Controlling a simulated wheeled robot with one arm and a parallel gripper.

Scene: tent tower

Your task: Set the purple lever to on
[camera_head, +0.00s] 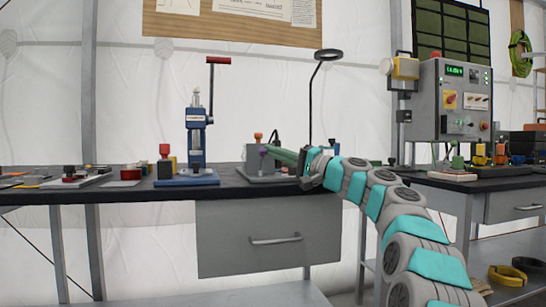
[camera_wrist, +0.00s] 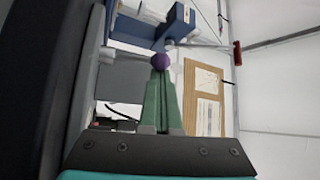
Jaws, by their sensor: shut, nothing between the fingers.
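The purple lever shows as a small round purple knob (camera_head: 263,153) at a grey box (camera_head: 262,167) on the bench. In the wrist view the purple knob (camera_wrist: 161,62) is right at the tips of my green fingers. My gripper (camera_head: 274,151) reaches in from the right, its fingers together with nothing between them; they also show in the wrist view (camera_wrist: 160,78). The fingertips are touching or very close to the knob; I cannot tell which. The lever's shaft and its on/off marks are hidden or too small to read.
A blue press (camera_head: 196,138) with a red handle stands left of the grey box. An orange knob (camera_head: 258,137) and a thin black lamp (camera_head: 313,95) rise nearby. A grey control panel (camera_head: 452,100) stands at the right. The bench top (camera_head: 232,190) is clear in front.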

